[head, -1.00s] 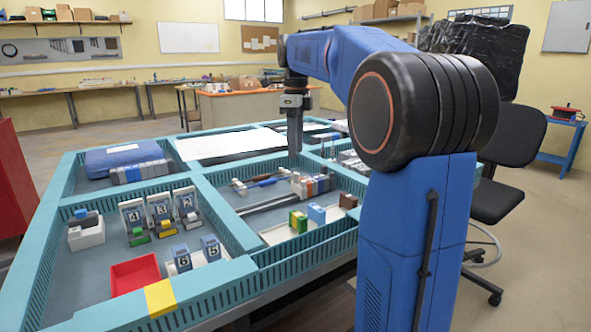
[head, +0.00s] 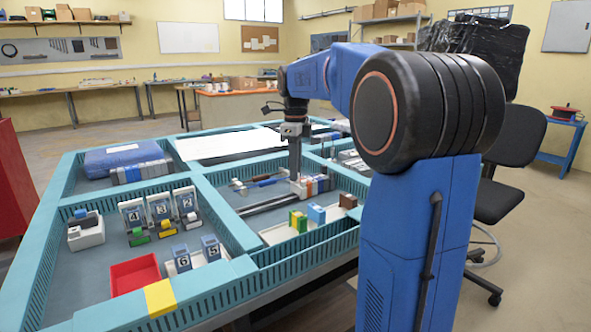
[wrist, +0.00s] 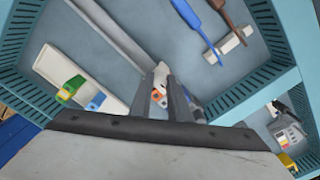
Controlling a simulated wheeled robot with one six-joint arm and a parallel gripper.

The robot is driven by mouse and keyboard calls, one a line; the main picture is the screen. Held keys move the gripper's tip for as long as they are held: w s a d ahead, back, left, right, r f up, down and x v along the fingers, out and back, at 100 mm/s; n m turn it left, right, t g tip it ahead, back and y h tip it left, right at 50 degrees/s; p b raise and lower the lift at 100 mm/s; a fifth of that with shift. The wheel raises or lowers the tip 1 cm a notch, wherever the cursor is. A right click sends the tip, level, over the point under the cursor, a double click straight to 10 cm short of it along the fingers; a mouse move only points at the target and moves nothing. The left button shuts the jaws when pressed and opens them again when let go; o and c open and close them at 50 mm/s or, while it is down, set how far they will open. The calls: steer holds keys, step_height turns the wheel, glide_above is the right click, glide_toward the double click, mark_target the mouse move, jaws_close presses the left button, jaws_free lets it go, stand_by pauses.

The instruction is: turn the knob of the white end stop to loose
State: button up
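A row of terminal blocks (head: 318,184), white, orange, blue and grey, stands on a rail in the middle compartment. The white end piece (head: 298,189) at the left of the row appears to be the end stop; its knob is too small to make out. My gripper (head: 295,177) points down right over this end of the row and hides part of it. In the wrist view, two dark fingers of my gripper (wrist: 160,92) stand apart, with a white piece (wrist: 161,70) and orange spots visible in the gap. I cannot tell whether the fingers touch it.
A white tray (head: 275,237) with green, blue and brown pieces lies in front of the row. Blue and brown-handled tools (wrist: 205,25) lie behind it. Teal compartment walls (head: 225,215) surround the area. A red bin (head: 135,272) is at front left.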

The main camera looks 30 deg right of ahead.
jaws_close()
